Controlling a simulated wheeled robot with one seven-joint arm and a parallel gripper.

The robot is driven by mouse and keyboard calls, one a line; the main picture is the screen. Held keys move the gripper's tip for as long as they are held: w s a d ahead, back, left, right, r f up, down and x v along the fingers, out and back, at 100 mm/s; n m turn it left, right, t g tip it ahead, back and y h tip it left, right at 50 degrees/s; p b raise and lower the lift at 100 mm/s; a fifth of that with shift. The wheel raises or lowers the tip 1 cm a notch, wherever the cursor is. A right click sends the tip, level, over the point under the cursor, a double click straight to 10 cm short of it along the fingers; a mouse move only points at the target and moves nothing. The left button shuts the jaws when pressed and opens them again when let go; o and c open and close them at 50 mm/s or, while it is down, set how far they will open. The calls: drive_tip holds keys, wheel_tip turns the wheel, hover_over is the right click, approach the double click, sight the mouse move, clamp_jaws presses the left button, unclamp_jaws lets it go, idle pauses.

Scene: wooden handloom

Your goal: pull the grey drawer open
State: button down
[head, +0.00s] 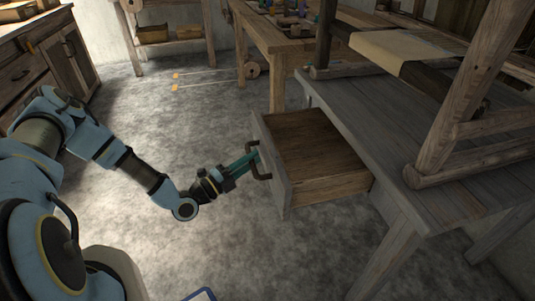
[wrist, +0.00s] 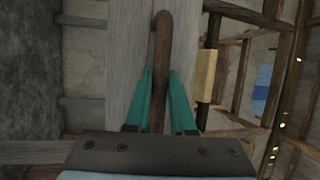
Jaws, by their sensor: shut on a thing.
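The grey drawer (head: 272,189) stands well out from under the grey table (head: 455,195) in the head view. Its brown wooden inside is visible and looks empty. A dark brown handle (head: 265,175) is fixed to its grey front. My gripper (head: 254,156) reaches the handle from the left with its teal fingers. In the wrist view, the teal fingers (wrist: 160,98) stand on both sides of the handle bar (wrist: 161,40), shut on it. The grey drawer front (wrist: 122,60) is behind the bar.
A wooden loom frame (head: 440,150) stands on the grey table. A workbench (head: 272,45) with small items is behind the drawer. A dark cabinet (head: 70,55) is at the far left. Thin sticks (head: 210,77) lie on the floor. Open concrete floor lies left of the drawer.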

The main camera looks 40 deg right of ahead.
drive_tip(key=shift+w+a, duration=0.3)
drive_tip(key=shift+a, duration=0.55)
drive_tip(key=c, duration=0.8)
unclamp_jaws()
drive_tip(key=shift+o, duration=0.2)
drive_tip(key=a+f, duration=0.2)
drive_tip(key=a, duration=0.8)
drive_tip(key=shift+s+a+b, duration=0.15)
drive_tip(key=shift+a+b, duration=0.15)
drive_tip(key=shift+b, duration=0.1)
